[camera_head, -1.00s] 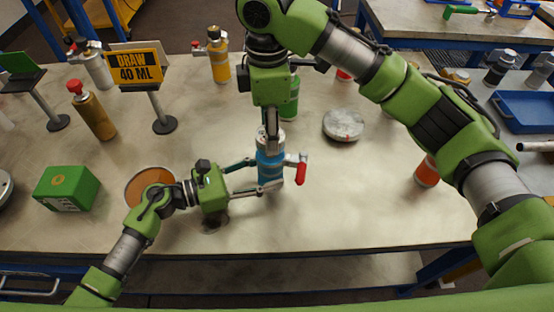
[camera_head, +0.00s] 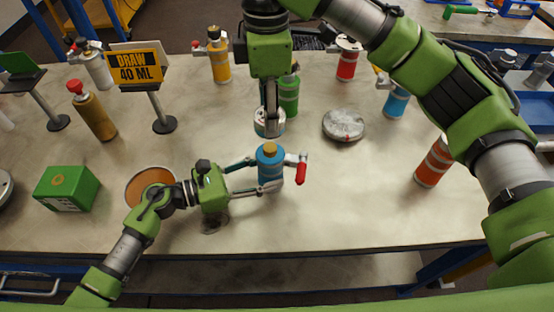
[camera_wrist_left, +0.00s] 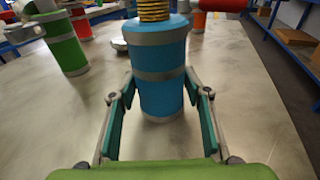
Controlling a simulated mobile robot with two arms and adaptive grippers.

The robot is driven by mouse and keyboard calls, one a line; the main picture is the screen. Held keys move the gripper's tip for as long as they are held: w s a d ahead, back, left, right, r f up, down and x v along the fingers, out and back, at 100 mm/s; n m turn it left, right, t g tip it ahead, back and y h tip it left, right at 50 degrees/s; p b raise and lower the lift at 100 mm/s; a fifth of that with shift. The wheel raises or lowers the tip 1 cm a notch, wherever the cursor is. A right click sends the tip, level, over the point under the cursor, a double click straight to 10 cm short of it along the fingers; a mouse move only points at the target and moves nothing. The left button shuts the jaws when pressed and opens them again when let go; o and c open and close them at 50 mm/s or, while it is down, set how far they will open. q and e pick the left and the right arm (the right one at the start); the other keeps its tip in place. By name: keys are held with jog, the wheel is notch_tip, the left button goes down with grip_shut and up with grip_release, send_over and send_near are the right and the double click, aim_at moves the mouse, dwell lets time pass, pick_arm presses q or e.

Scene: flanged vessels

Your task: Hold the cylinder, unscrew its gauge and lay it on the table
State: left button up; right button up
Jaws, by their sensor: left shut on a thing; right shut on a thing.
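The blue cylinder (camera_head: 270,165) stands upright on the table, with a brass threaded neck bare on top and a red-handled valve (camera_head: 301,171) on its right side. My left gripper (camera_head: 262,178) is shut around the cylinder's body; the left wrist view shows a finger on each side of the cylinder (camera_wrist_left: 162,90). My right gripper (camera_head: 269,105) points down and is shut on the round, pale-faced gauge (camera_head: 269,125). The gauge is behind the cylinder in the picture and apart from its neck. Its height above the table is hard to tell.
A green cylinder (camera_head: 289,95) stands close behind my right gripper. A grey round disc (camera_head: 343,125) lies to the right. An orange cylinder (camera_head: 433,163) stands farther right. A green box (camera_head: 67,188) and an orange disc (camera_head: 150,183) are at left. The front right table is clear.

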pick_arm(q)
jog(key=o, duration=1.1)
jog(key=shift+c, duration=0.2)
